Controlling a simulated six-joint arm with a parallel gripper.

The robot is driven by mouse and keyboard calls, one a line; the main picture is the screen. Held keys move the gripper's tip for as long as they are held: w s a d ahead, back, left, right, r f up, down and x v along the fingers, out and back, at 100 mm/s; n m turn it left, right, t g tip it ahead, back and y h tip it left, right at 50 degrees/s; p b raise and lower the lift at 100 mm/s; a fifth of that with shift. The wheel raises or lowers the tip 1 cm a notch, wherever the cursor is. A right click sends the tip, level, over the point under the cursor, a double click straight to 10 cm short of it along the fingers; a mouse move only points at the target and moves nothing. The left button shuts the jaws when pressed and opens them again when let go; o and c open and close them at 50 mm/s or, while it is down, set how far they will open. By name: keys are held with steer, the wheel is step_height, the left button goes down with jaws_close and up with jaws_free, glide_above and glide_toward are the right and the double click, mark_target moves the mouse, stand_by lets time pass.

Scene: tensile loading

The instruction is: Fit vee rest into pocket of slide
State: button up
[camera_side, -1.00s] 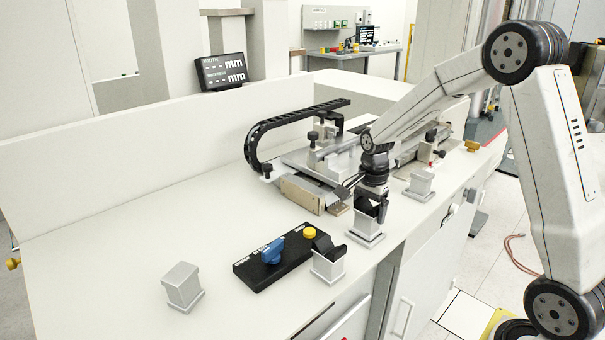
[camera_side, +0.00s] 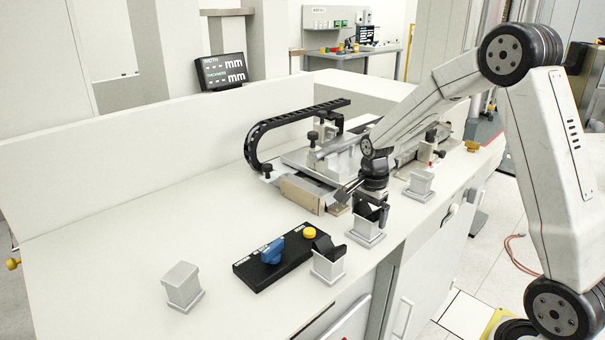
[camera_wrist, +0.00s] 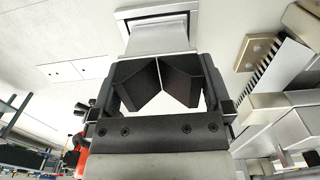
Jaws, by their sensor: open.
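A black vee rest (camera_wrist: 178,82) with a V-shaped notch stands between the fingers of my gripper (camera_wrist: 163,92) in the wrist view. In the side view it sits on a grey pedestal (camera_side: 365,238) near the table's front edge, partly hidden by my open gripper (camera_side: 372,203). Whether the fingers touch it is not clear. A second black vee rest (camera_side: 324,247) sits on another pedestal, nearer the camera. The metal slide assembly (camera_side: 318,160) lies behind my gripper; its pocket cannot be made out.
Bare grey pedestals stand at the left (camera_side: 183,285) and right (camera_side: 421,184). A black cable chain (camera_side: 262,130) arches behind the slide. The table's left part is clear.

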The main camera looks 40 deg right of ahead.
mark_target(368, 215)
step_height(368, 215, up, 12)
stand_by(0.6)
stand_by(0.5)
steer(key=s+a+f+n+t, duration=0.2)
steer(key=s+a+f+n, duration=0.9)
steer(key=n, duration=0.7)
steer(key=s+a, duration=0.1)
steer(key=a, duration=0.1)
steer(key=shift+s+a+f+t, duration=0.2)
steer(key=shift+a+f+t, duration=0.05)
steer(key=shift+a+t, duration=0.05)
